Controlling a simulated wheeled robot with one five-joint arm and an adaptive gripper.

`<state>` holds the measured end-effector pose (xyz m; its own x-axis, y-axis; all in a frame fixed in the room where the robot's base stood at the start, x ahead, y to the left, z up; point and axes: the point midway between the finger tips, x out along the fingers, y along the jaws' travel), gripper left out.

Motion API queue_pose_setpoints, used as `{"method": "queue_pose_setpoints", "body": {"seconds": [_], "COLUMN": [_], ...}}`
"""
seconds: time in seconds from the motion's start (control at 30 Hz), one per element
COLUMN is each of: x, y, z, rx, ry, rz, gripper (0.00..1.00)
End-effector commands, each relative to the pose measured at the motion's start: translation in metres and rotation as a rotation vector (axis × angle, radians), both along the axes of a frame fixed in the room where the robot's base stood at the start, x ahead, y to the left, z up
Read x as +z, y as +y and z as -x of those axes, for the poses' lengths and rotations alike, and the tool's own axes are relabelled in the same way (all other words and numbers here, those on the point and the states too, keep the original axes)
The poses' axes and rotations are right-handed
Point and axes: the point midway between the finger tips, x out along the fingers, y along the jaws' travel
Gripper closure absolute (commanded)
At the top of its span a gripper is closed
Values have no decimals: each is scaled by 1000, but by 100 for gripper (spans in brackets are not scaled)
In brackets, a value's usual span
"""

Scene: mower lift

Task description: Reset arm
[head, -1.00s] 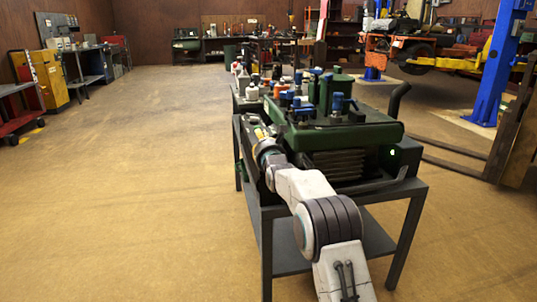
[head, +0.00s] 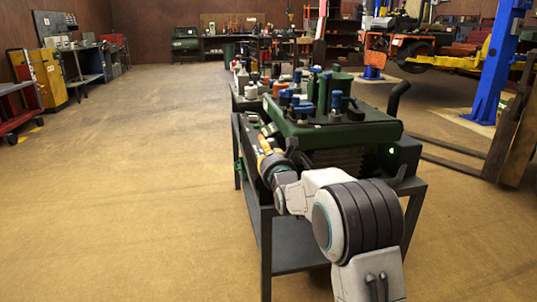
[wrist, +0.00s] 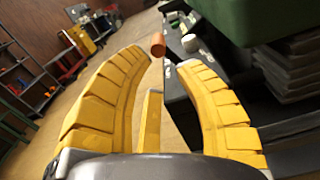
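My gripper (head: 263,140) is at the left edge of the dark metal bench (head: 265,225), beside the green machine (head: 345,132) on it. In the wrist view its yellow fingers (wrist: 162,60) are spread apart, with a third yellow part between them. Nothing is held between them. An orange-brown cylinder (wrist: 158,45) shows just past the fingertips; I cannot tell its exact distance. My white and dark arm reaches from the lower right of the head view across the near end of the bench.
Bottles and blue-capped containers (head: 300,85) crowd the bench beyond the machine. The floor (head: 120,200) to the left is clear. A blue lift post (head: 497,65) and forks (head: 450,165) stand to the right. A yellow cabinet (head: 50,78) is at the far left.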

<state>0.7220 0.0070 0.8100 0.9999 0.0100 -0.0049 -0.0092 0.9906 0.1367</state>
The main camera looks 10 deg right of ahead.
Motion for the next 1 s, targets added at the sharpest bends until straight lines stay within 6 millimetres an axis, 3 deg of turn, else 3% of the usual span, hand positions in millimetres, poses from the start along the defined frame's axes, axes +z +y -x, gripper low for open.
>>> {"method": "queue_pose_setpoints", "body": {"seconds": [0.57, 0.77, 1.0], "x": [3, 33, 89], "y": [0, -1, -3], "z": [5, 23, 80], "rx": [0, -9, -99], "ry": [4, 76, 273], "rz": [-10, -181, -659], "gripper": [71, 71, 71]}}
